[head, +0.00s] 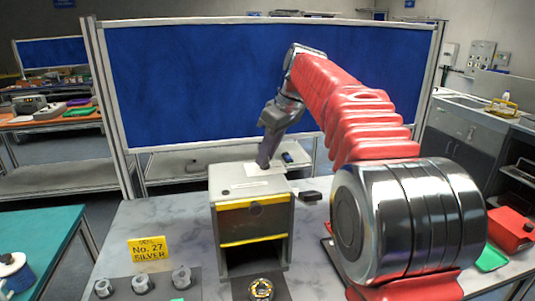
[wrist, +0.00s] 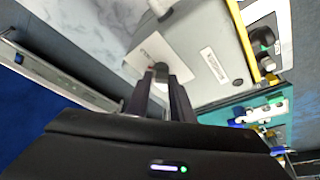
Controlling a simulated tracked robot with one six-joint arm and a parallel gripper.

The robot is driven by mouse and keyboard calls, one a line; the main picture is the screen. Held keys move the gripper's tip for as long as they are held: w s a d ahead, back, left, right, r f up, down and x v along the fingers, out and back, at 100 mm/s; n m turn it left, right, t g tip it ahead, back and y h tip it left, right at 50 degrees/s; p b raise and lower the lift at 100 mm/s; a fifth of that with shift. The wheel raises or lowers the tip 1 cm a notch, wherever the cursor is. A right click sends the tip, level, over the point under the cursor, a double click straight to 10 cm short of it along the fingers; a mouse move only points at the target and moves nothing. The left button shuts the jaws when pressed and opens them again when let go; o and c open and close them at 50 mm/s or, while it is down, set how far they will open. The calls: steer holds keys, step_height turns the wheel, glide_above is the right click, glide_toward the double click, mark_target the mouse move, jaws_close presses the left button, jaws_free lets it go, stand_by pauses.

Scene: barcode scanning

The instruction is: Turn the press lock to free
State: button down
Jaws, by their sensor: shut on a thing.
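The press is a grey box (head: 226,186) with yellow edges and an open front bay, standing on the marbled table. It also shows in the wrist view (wrist: 205,50). A white label plate (wrist: 150,45) lies on its top. The lock, a small dark round knob (wrist: 161,70), stands at this plate. My gripper (head: 264,165) reaches down to the top of the box. In the wrist view, my gripper (wrist: 161,78) has its two dark fingers on either side of the knob, shut on it. The lock's lower part is hidden by the fingers, and its marking is too small to read.
A yellow sign (head: 148,250) reading "No. 27 SILVER" stands left of the press, behind several metal fittings (head: 141,284). A round part (head: 261,289) lies before the bay. A small black object (head: 310,196) lies right of the press. A blue partition (head: 200,80) stands behind.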

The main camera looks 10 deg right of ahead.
steer(key=n, duration=0.2)
steer(key=n+g+y, duration=0.1)
steer(key=n, duration=0.1)
steer(key=shift+w+d+n+g, duration=0.15)
steer(key=shift+d+n+g, duration=0.05)
steer(key=shift+n+g, duration=0.1)
steer(key=n+g, duration=0.1)
steer(key=n, duration=0.4)
steer(key=shift+w+g, duration=0.15)
steer(key=shift+g, duration=0.25)
steer(key=c, duration=1.5)
jaws_free()
steer(key=shift+c, duration=0.2)
